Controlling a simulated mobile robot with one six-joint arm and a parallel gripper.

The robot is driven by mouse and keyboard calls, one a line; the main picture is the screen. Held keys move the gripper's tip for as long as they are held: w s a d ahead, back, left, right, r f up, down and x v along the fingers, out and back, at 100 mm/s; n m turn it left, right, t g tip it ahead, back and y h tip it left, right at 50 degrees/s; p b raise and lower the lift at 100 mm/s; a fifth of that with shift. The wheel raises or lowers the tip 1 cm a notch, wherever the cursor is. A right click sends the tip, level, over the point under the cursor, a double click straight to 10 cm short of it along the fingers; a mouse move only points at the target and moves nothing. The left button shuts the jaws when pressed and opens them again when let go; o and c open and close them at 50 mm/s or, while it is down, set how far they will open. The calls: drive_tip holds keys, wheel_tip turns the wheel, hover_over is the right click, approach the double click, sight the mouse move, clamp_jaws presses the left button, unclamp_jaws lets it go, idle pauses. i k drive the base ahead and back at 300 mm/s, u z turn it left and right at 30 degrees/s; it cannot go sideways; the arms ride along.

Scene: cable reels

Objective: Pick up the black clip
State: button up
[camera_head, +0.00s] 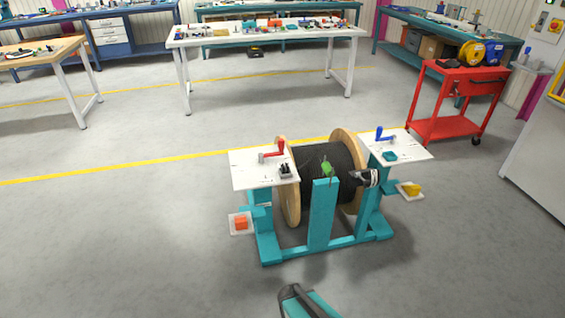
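A small black piece (286,171), which looks like the black clip, rests on the left white plate (250,174) of the teal reel stand. It lies near the plate's front right corner, in front of a red crank handle (274,151). It is too small to make out its exact shape. A dark grey and teal part at the bottom edge looks like part of my arm. No gripper fingers show, and nothing touches the black piece.
A wooden reel of black cable (328,169) sits in the teal stand (320,218). A green clamp (326,168) tops the front post. A blue crank (380,134) stands on the right plate. A red cart (458,101) is at the right. Open floor surrounds the stand.

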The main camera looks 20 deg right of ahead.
sight(285, 168)
drive_tip(key=u, duration=0.35)
drive_tip(key=i, duration=0.6)
drive_tip(key=u, duration=0.9)
drive_tip(key=i, duration=0.45)
drive_tip(key=u, duration=0.3)
